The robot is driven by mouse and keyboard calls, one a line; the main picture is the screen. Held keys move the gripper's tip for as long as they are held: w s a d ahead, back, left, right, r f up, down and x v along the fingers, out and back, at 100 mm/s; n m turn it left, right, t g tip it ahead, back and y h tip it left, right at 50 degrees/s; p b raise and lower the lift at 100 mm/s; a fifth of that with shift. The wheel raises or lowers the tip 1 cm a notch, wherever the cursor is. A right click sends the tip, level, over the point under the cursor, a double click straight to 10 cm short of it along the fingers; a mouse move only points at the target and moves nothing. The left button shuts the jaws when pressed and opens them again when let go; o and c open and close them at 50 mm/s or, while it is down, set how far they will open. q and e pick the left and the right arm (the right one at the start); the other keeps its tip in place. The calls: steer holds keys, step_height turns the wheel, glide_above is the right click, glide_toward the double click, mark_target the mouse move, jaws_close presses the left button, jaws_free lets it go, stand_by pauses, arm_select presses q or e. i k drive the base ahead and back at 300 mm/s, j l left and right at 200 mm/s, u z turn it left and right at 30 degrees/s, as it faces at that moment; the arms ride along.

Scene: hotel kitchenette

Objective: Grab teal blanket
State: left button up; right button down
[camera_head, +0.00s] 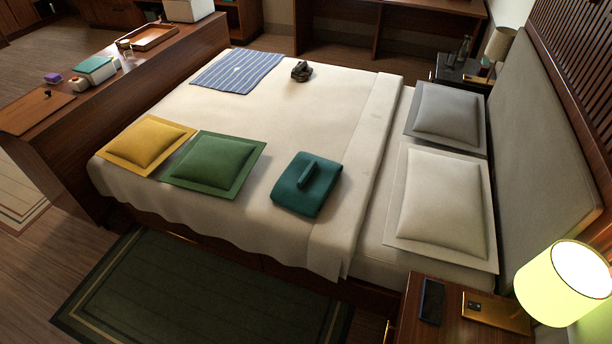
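The teal blanket (299,196) is folded into a thick, compact block with a small raised fold on top. It lies on the near side of the bed (270,123), just left of the turned-down band of the cream cover. A dark green cushion (212,163) lies to its left, with a gap between them. Neither of my grippers shows in the head view.
A yellow cushion (147,145), a blue striped cloth (238,71) and a small dark object (301,71) lie on the bed. Grey (446,115) and white (443,205) pillows are by the headboard. A nightstand (452,328) bears a lit lamp (560,283). A green rug (200,290) covers the near floor.

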mark_target(304, 186)
steer(key=i+j, duration=0.6)
steer(key=i+l, duration=0.2)
steer(key=i, duration=0.25)
steer(key=i+l+z, duration=0.1)
steer(key=i+l, duration=0.15)
steer(key=i, duration=0.2)
